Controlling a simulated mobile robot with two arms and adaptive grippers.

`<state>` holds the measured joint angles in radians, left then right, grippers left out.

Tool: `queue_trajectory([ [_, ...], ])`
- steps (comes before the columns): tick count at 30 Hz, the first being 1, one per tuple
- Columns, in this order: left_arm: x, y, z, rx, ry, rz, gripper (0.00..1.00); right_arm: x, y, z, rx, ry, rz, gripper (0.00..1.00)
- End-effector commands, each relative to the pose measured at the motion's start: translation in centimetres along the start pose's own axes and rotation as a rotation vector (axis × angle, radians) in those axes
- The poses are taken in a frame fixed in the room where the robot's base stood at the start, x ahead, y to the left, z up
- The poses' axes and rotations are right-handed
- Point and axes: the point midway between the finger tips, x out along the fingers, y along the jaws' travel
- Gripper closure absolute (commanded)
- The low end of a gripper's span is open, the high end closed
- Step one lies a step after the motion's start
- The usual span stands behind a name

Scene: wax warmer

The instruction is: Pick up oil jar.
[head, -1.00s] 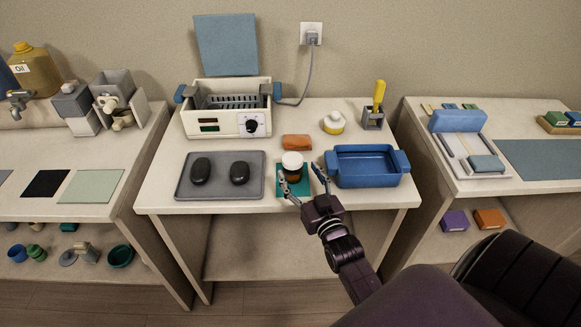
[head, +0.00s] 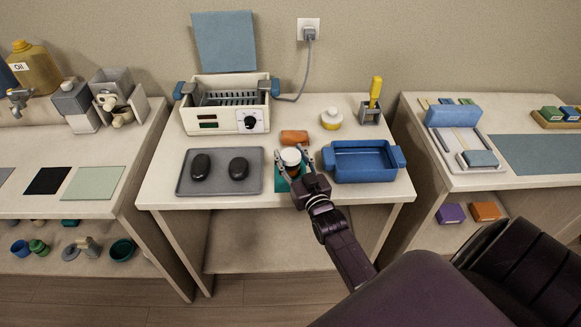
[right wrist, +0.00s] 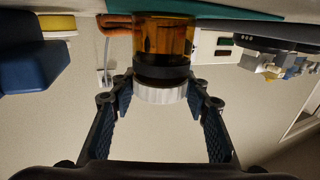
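The oil jar (head: 291,158), amber with a dark band and white lid, stands upright on a teal mat (head: 281,184) near the front of the middle table. In the right wrist view the jar (right wrist: 164,40) appears upside down, its white lid towards my palm. My right gripper (head: 292,154) is open, with its fingers at either side of the jar; in the right wrist view its fingertips (right wrist: 160,82) flank the lid with small gaps showing. Part of the jar is hidden by the gripper in the head view. My left gripper is not in view.
A grey tray (head: 219,187) with two black stones lies to the left. A blue basin (head: 362,173) stands close on the right. An orange block (head: 294,136) and a yellow-white round container (head: 331,119) are behind. The wax warmer (head: 224,120) stands at the back left.

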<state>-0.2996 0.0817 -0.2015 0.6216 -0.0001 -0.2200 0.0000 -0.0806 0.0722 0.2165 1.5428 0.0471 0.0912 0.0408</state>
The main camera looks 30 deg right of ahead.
Motion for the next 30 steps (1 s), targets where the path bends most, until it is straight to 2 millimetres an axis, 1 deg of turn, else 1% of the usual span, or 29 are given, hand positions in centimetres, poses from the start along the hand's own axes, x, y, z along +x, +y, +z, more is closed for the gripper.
queue_trajectory([
  [1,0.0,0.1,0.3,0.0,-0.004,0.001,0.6,0.0,0.0,0.0,0.0,0.0,0.0,0.65],
  [6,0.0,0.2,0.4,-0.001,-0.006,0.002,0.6,0.0,0.0,0.0,0.0,0.0,0.0,0.84],
  [7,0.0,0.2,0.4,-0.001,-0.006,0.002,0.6,0.0,0.0,0.0,0.0,0.0,0.0,0.87],
  [15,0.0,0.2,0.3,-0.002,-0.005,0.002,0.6,0.0,0.0,-0.2,0.0,0.002,0.0,0.87],
  [20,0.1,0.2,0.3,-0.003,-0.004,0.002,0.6,0.0,0.0,-1.0,0.0,0.005,0.0,0.87],
  [23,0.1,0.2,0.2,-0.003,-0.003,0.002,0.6,0.0,0.0,-2.1,0.0,0.006,0.0,0.87],
  [25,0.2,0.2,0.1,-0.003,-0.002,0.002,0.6,0.0,0.0,-3.3,0.0,0.007,0.0,0.87],
  [29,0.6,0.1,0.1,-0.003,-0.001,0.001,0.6,0.0,0.0,-6.6,-0.001,0.01,-0.001,0.87],
  [30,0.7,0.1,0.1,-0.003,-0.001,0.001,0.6,0.0,0.0,-7.8,-0.001,0.012,-0.001,0.87],
])
